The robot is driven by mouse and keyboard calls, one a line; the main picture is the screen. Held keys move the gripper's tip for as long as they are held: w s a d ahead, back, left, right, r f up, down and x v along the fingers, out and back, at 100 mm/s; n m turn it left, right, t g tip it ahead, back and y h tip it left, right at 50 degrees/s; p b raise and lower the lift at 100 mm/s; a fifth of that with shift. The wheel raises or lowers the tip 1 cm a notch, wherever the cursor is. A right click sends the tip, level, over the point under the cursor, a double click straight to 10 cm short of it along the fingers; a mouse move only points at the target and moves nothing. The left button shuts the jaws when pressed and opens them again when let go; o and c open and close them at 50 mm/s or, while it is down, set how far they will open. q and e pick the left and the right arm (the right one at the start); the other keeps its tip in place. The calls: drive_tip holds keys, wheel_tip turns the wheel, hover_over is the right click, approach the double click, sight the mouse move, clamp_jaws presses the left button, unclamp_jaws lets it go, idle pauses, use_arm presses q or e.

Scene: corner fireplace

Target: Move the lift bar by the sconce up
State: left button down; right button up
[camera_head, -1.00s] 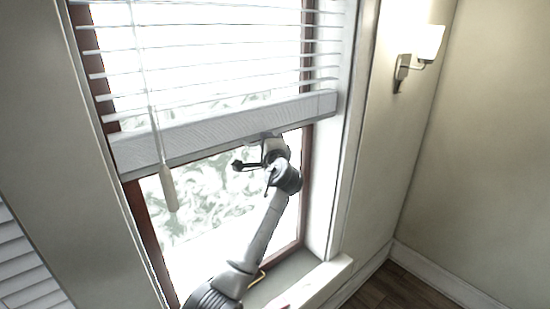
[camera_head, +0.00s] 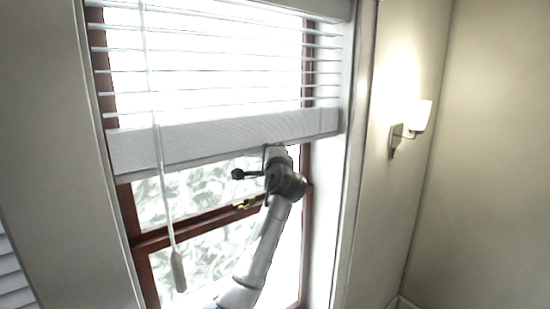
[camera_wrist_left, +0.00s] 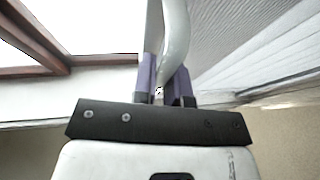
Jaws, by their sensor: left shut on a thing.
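The lift bar (camera_head: 220,133) is the wide pale bottom rail of the window blind, left of the lit sconce (camera_head: 412,122). It hangs roughly level, above the window's dark red cross rail. My left gripper (camera_head: 272,152) is at the underside of the bar, right of its middle. In the left wrist view, the purple fingers of the gripper (camera_wrist_left: 163,88) are shut on a pale curved handle (camera_wrist_left: 175,38) beside the bar's ribbed face. The exact grip is partly hidden. My right gripper is not in view.
A cord with a tassel (camera_head: 178,270) hangs at the left in front of the window. A brass latch (camera_head: 244,204) sits on the window's cross rail (camera_head: 190,232). Raised slats (camera_head: 215,75) are above the bar. Wall flanks both sides.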

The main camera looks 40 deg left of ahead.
use_arm(q)
drive_tip(key=shift+s+d+r, duration=0.1)
drive_tip(key=shift+r, duration=0.25)
drive_tip(key=c, duration=1.6)
unclamp_jaws()
drive_tip(key=o, duration=0.4)
drive_tip(key=shift+f, duration=0.1)
drive_tip(key=shift+b+v, duration=2.9)
drive_tip(key=shift+v, duration=3.9)
